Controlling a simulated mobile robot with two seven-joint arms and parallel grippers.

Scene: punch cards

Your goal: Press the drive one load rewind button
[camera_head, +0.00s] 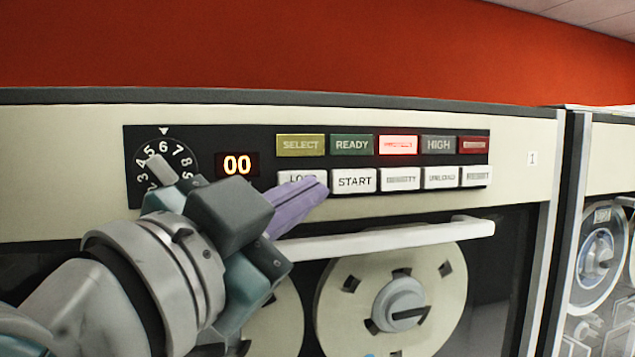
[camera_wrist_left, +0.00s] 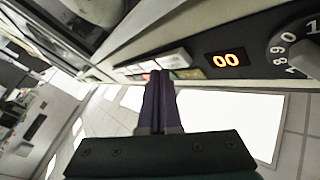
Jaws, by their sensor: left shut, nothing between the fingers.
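The drive's black control panel (camera_head: 265,142) runs across the top of the cream cabinet, with a "1" label at its right. The white load rewind button (camera_head: 292,177) is leftmost in the lower row, and my gripper covers its lower part. My left gripper (camera_head: 322,187) is shut and empty, its purple fingertips in front of that button's lower right edge. I cannot tell whether they touch it. In the left wrist view the shut fingers (camera_wrist_left: 160,76) point at the button rows, which they partly hide. My right gripper is out of view.
The START button (camera_head: 354,181) is just right of the fingertips, with more white buttons beyond. Coloured lamps, one lit red (camera_head: 398,145), line the upper row. A dial (camera_head: 163,163) and a "00" display (camera_head: 237,164) are at left. A white handle bar (camera_head: 390,239) juts out below.

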